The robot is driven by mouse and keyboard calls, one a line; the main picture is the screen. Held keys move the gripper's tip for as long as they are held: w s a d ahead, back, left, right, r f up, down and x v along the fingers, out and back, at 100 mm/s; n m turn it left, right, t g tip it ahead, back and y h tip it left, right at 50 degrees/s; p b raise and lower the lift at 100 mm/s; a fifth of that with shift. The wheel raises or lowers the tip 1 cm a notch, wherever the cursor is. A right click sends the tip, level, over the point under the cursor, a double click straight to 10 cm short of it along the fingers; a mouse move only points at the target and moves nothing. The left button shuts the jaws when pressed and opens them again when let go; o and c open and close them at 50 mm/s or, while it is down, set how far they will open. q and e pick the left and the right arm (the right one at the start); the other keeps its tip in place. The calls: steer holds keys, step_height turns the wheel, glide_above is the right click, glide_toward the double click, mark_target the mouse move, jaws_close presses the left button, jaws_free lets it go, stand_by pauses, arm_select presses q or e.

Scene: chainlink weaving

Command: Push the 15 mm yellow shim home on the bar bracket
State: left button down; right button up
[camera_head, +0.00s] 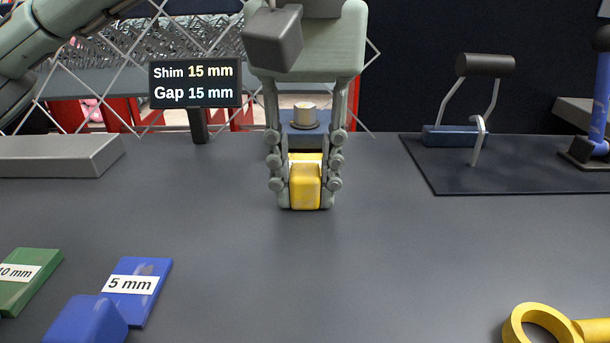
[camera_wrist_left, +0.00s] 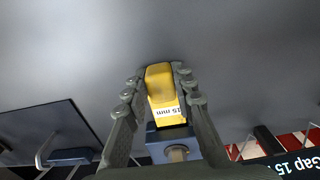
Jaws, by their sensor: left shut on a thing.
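The yellow 15 mm shim (camera_head: 305,184) lies on the dark bench top, with its raised grip block facing me. My left gripper (camera_head: 305,197) points down and is shut on that block, one finger on each side. In the left wrist view the shim (camera_wrist_left: 160,84) shows its "15 mm" label between the fingers. A dark blue block with a metal bolt head, seemingly the bar bracket (camera_head: 302,136), stands directly behind the shim. It also shows in the left wrist view (camera_wrist_left: 158,143). The shim's far end meets or nearly meets it; the fingers hide how far it sits in.
A sign (camera_head: 195,83) reads "Shim 15 mm, Gap 15 mm". A blue 5 mm shim (camera_head: 135,285) and a green 10 mm shim (camera_head: 25,280) lie front left. A yellow ring-ended tool (camera_head: 540,318) lies front right. A dark mat (camera_head: 540,178) bears a handled blue device (camera_head: 450,135).

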mark_target(305, 158)
arm_select(q)
steer(key=shift+w, duration=1.65)
steer(key=c, duration=1.2)
jaws_free()
step_height(305, 158, up, 12)
